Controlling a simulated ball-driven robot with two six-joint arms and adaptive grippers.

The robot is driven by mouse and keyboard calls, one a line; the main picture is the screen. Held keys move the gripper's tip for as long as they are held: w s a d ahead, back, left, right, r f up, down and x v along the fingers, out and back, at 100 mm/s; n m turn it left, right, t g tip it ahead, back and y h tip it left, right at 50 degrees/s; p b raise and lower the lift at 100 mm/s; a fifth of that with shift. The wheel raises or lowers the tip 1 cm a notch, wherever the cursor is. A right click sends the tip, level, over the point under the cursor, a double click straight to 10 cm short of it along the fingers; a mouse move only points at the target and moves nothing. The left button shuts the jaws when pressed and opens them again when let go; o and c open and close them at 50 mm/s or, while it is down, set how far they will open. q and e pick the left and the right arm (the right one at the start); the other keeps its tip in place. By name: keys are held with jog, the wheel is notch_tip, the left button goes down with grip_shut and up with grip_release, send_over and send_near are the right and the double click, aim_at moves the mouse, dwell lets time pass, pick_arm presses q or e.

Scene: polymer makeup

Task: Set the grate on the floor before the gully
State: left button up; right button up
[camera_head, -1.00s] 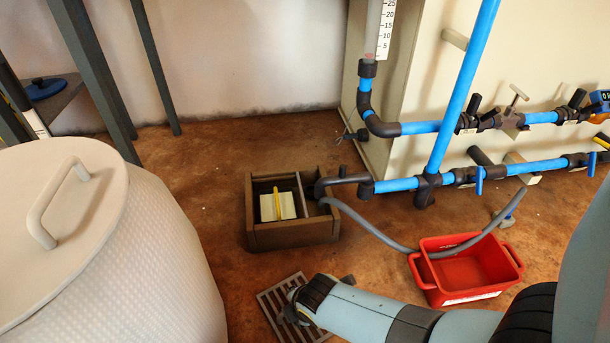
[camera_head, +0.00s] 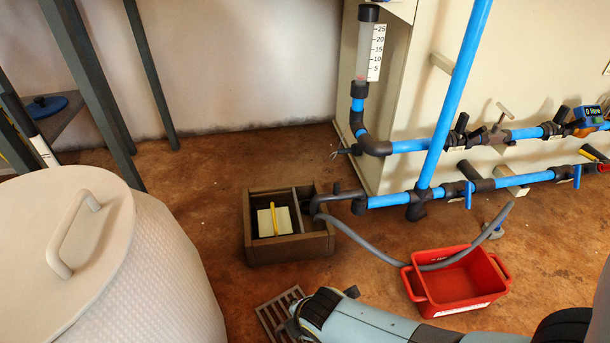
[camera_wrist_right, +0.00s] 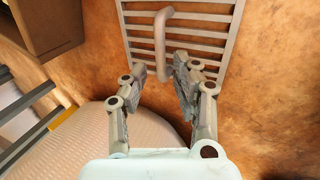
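The grey slatted grate (camera_head: 274,316) lies flat on the brown floor just in front of the gully (camera_head: 290,250), a brown open-topped box with a divider. A gap of bare floor separates the two. The grate is partly hidden by my right arm in the head view. In the right wrist view the grate (camera_wrist_right: 215,22) has a raised bar handle (camera_wrist_right: 162,35). My right gripper (camera_wrist_right: 161,64) is over the grate, its fingers apart on either side of the handle's near end, with visible gaps. My left gripper is not in view.
A cream block with a yellow handle (camera_head: 274,220) sits in the gully. A grey hose (camera_head: 365,238) runs from the gully over a red tub (camera_head: 455,285). A large white lidded drum (camera_head: 160,270) stands left; blue pipes (camera_head: 400,200) run right.

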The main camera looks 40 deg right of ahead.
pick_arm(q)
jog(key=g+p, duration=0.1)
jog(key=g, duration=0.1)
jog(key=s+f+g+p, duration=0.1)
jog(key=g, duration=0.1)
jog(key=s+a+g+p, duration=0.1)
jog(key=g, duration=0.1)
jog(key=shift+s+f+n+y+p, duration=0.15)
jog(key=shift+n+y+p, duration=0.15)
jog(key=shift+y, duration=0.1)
pick_arm(e)
jog(key=s+d+r+m+t, duration=0.1)
jog(key=s+r+m, duration=0.2)
jog(key=r, duration=0.7)
jog(key=s+d+r+m+t, duration=0.1)
jog(key=s+r+m, duration=0.2)
jog(key=r+m, duration=0.4)
jog(key=s+d+r+m+y, duration=0.1)
jog(key=s+r+m, duration=0.3)
jog(key=r, duration=0.8)
jog(key=shift+d+r+m+t, duration=0.4)
jog(key=shift+d+m, duration=0.05)
jog(key=shift+m, duration=0.15)
pick_arm(q)
jog(key=shift+p, duration=0.4)
pick_arm(e)
jog(key=shift+d, duration=0.1)
